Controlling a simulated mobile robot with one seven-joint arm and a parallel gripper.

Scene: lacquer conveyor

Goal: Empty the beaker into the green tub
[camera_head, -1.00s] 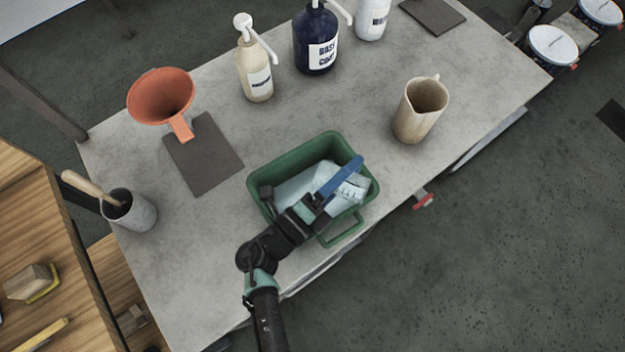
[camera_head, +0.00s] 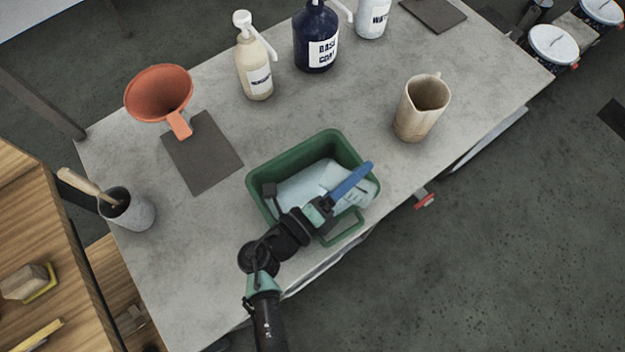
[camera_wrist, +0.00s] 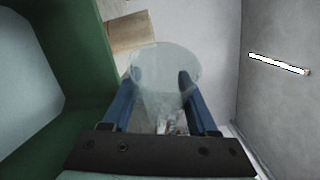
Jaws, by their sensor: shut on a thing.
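The clear beaker (camera_head: 334,177) is held between the blue fingers of my gripper (camera_head: 346,187), over the right part of the green tub (camera_head: 290,158). In the wrist view the see-through beaker (camera_wrist: 165,75) sits between both fingers of my gripper (camera_wrist: 160,88), which is shut on it. The beaker looks tilted. Its outline blends with the tub's inside, and I cannot tell how much liquid is in it. A pale blue-white surface shows in the tub. The tub's green wall (camera_wrist: 85,60) stands at the left of the wrist view.
An orange funnel (camera_head: 158,92), a dark mat (camera_head: 202,155) and a grey pot (camera_head: 128,210) lie left. Pump bottles (camera_head: 254,70) (camera_head: 316,40) stand behind the tub. A beige jug (camera_head: 421,106) stands right. The bench (camera_head: 385,165) ends close in front of the tub.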

